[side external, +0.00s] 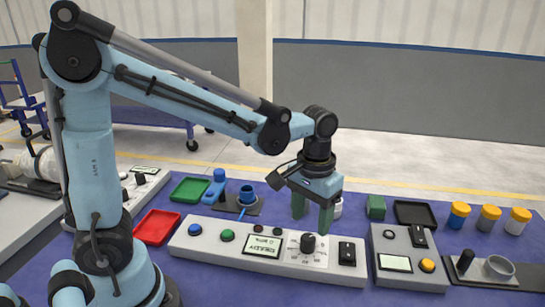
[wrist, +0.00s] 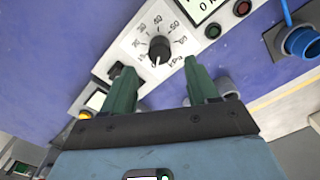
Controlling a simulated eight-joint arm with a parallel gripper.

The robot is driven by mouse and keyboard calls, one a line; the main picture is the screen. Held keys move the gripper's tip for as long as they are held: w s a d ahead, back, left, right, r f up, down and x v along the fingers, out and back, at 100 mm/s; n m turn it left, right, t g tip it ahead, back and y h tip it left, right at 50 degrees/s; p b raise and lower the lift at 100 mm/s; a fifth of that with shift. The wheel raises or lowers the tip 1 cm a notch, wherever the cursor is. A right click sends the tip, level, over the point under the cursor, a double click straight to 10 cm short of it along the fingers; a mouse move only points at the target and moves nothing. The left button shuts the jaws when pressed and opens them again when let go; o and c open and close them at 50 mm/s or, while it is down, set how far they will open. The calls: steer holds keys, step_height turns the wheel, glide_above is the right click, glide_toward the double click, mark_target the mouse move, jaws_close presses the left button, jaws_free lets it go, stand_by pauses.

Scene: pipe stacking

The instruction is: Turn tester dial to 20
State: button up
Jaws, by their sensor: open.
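The tester is a long white console (side external: 190,243) on the blue bench. Its dial has a black knob (side external: 308,243) on a white scale plate, also seen in the wrist view (wrist: 159,48). The scale has printed numbers around the knob. A pale mark shows on the knob's near edge in the wrist view, but I cannot tell which number it points to. My gripper (side external: 312,226) is open and empty above and behind the dial. In the wrist view its green fingertips (wrist: 160,66) lie either side of the knob's near side, apart from it.
The console also carries a READY display (side external: 262,247), a green button (side external: 227,235), a blue button (side external: 195,229) and a black switch (side external: 347,253). A second grey console (side external: 408,275) stands close on the right. Red (side external: 157,227) and green (side external: 189,189) trays lie left.

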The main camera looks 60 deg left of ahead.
mark_target(309, 236)
steer(key=shift+f, duration=3.05)
steer(key=shift+c, duration=0.4)
steer(key=c, duration=1)
